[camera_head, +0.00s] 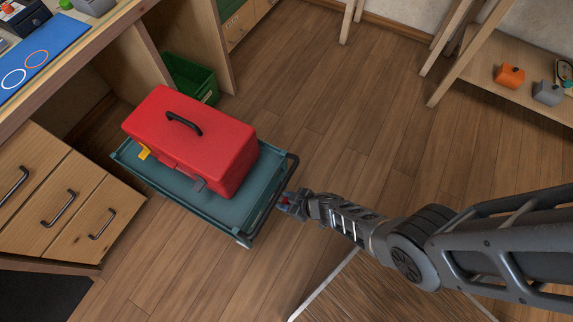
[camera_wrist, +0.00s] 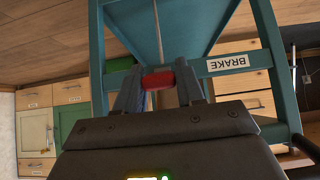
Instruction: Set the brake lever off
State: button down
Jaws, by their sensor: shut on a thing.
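The brake lever shows as a red bar (camera_wrist: 158,80) in the wrist view, on the frame of a teal cart, beside a white label that reads BRAKE (camera_wrist: 228,62). My gripper (camera_wrist: 158,82) is shut on the red lever, with one finger on each side of it. In the head view my gripper (camera_head: 288,202) is at the right end of the teal cart (camera_head: 245,205), below its dark handle. A little red shows between the fingers there. Most of the lever is hidden by the fingers, and I cannot tell its setting.
A red toolbox (camera_head: 195,140) with a black handle lies on the cart. Wooden drawers (camera_head: 65,200) stand close to the cart's left, and a green crate (camera_head: 190,78) is behind it. A wooden shelf (camera_head: 515,70) is at the upper right. The floor between is clear.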

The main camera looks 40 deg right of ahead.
jog(key=shift+w+r+g+p, duration=0.15)
jog(key=shift+r+g+p, duration=0.1)
jog(key=shift+g+p, duration=0.4)
jog(key=c, duration=0.8)
grip_release()
jog(key=shift+o, duration=0.2)
jog(key=shift+r+p, duration=0.1)
jog(key=shift+p, duration=0.2)
jog(key=p+v, duration=0.6)
jog(key=v, duration=0.1)
jog(key=shift+s+r+p, duration=0.2)
jog(key=shift+s+p, duration=0.15)
jog(key=shift+a, duration=0.1)
